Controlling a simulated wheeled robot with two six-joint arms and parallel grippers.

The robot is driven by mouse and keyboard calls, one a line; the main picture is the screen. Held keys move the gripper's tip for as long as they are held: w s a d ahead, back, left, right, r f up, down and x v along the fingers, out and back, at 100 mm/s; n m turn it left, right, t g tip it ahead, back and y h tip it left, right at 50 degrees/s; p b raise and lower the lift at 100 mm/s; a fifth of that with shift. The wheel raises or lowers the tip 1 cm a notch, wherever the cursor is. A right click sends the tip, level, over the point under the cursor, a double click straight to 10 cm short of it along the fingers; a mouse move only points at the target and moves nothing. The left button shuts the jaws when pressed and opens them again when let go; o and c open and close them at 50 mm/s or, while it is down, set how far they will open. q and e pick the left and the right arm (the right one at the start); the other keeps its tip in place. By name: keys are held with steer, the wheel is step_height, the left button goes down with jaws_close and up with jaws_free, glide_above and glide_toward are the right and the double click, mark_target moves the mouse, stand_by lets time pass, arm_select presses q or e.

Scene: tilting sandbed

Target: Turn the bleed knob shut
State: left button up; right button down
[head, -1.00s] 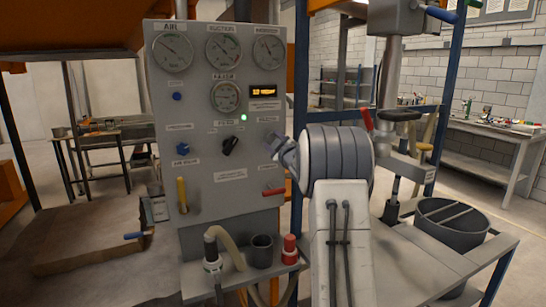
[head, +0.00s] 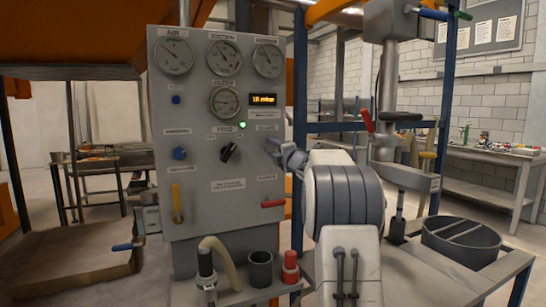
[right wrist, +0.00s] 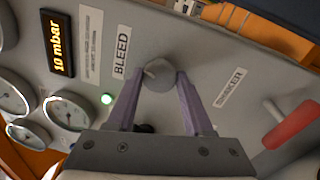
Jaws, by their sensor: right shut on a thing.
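The bleed knob (right wrist: 159,75) is a small round grey knob on the grey control panel (head: 215,210), beside the BLEED label in the right wrist view. A pale mark on its face points up and left in that view. My right gripper (right wrist: 160,80) is shut on the knob, one finger on each side of it. In the head view the right gripper (head: 275,149) reaches the panel's right edge and hides most of the knob. The display (head: 263,99) reads 10 mbar. My left gripper is not in view.
A red lever (head: 272,203) sits below my right gripper. A red-capped bottle (head: 290,268) and a dark cup (head: 260,269) stand below the panel.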

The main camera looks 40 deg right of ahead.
steer(key=shift+f+n+b, duration=0.1)
steer(key=shift+n+b, duration=0.55)
steer(key=shift+n, duration=0.95)
steer(key=shift+c, duration=1.5)
jaws_free()
steer(key=shift+s+a, duration=0.1)
steer(key=shift+s, duration=0.4)
steer(key=b+v, duration=0.2)
steer(key=v, duration=0.7)
steer(key=shift+s+b, duration=0.2)
steer(key=shift+b, duration=0.2)
